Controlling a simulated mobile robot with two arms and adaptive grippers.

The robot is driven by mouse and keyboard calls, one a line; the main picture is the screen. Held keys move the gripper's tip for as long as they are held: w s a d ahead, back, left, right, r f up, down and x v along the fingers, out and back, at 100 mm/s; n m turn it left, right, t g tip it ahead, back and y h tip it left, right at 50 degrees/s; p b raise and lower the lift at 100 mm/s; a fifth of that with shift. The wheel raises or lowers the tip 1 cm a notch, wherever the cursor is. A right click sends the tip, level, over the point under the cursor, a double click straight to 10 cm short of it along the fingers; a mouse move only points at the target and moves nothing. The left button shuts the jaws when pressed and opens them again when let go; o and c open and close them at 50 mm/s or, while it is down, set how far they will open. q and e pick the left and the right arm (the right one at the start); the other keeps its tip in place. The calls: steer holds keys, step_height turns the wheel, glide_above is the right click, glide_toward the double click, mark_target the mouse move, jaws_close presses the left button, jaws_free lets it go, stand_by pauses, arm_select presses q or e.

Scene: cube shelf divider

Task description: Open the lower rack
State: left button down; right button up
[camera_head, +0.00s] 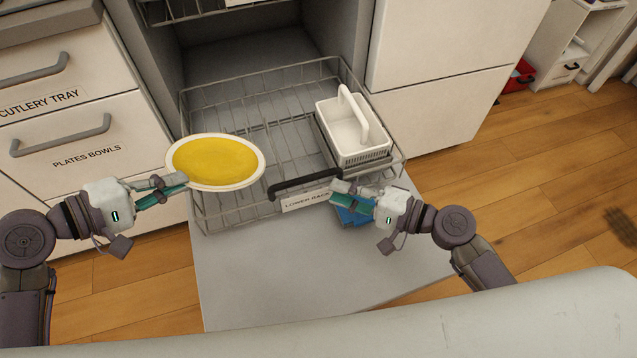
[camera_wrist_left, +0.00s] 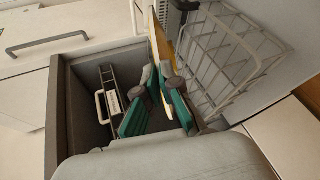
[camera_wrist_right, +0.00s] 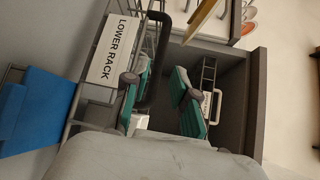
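The lower rack (camera_head: 232,112) is a grey wire rack standing out over the lowered door. Its front has a black handle (camera_head: 305,184) and a LOWER RACK label (camera_head: 304,201); the label (camera_wrist_right: 114,48) and handle (camera_wrist_right: 160,58) also show in the right wrist view. My right gripper (camera_head: 342,193) is at the handle's right end, its fingers apart (camera_wrist_right: 158,88), with the handle passing close to the left finger; contact is unclear. My left gripper (camera_head: 172,184) is shut on the edge of a yellow plate (camera_head: 215,161) with a white rim, held over the rack's left front.
A white basket (camera_head: 352,130) stands in the rack's right side. A blue object (camera_head: 352,217) is partly hidden behind my right gripper. The lowered door (camera_head: 270,275) lies in front. Drawers labelled CUTLERY TRAY (camera_head: 40,102) and PLATES BOWLS (camera_head: 88,155) are at left. Open floor lies right.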

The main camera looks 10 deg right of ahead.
steer(key=shift+v, duration=1.35)
steer(key=shift+d, duration=0.1)
